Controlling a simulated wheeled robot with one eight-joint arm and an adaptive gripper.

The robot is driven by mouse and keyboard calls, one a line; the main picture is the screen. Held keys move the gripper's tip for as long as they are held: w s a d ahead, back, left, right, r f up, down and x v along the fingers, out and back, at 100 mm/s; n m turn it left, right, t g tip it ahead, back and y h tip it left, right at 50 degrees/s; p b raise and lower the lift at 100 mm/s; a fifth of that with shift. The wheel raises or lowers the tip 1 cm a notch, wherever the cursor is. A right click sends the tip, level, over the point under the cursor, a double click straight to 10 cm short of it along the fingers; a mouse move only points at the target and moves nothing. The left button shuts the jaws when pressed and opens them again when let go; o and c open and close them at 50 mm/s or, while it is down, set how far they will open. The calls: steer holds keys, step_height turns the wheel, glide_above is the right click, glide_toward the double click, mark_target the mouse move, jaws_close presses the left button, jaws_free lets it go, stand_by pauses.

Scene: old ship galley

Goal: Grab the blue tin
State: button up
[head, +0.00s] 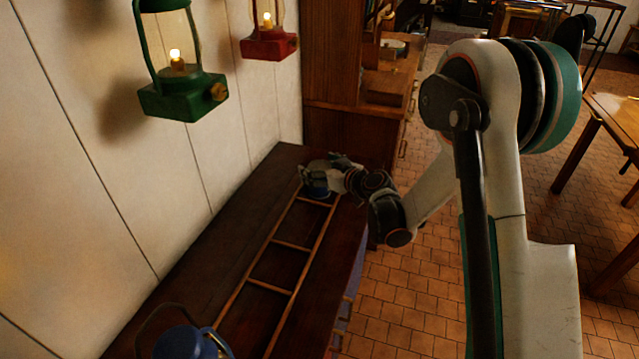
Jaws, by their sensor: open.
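My gripper (322,176) is low over the far end of the dark wooden tabletop and reaches in from the right. It is open. A small dark blue object (318,191), which looks like the blue tin, stands upright right at the fingers, at the far end of a wooden divider frame (291,245). The fingers cover much of it, and I cannot tell whether they touch it.
A blue lantern-like object (184,343) with a handle is cut off at the bottom edge. A green lantern (182,97) and a red lantern (270,46) hang by the left wall. A wooden cabinet (345,135) stands beyond the tabletop.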

steer(key=c, duration=1.5)
steer(key=shift+r, duration=0.2)
